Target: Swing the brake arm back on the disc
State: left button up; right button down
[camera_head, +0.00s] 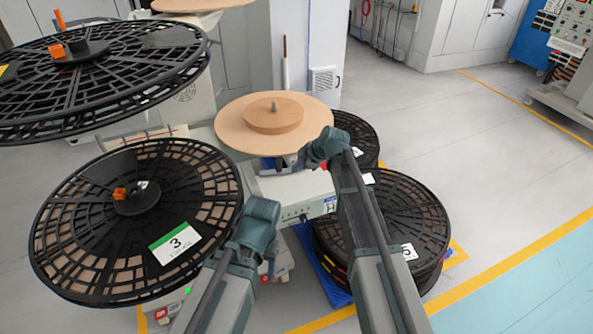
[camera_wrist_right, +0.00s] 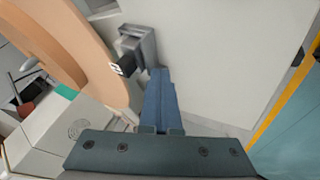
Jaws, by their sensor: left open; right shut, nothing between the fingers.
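The tan disc (camera_head: 230,125) with a smaller round hub stands at the centre of the head view; its edge (camera_wrist_right: 85,60) fills the upper left of the right wrist view. A grey metal block with a black end (camera_wrist_right: 124,64), which looks like the brake arm, sits beside the disc's edge. The black end faces the disc; I cannot tell if they touch. My right gripper (camera_wrist_right: 158,80) is shut and empty, its fingertips just below and right of the block. In the head view my right gripper (camera_head: 306,158) is by the disc's front right edge. My left gripper (camera_head: 266,262) is lower, mostly hidden by its wrist.
A large black reel (camera_head: 85,245) with a label 3 lies at left, another reel (camera_head: 100,95) above it. Black reels (camera_head: 425,215) are stacked at right on a blue base. A grey machine box (camera_head: 295,190) stands below the disc. The floor at right is clear.

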aim_at(294, 161)
jog(key=shift+w, duration=1.45)
jog(key=shift+w+r, duration=0.1)
jog(key=shift+w, duration=0.2)
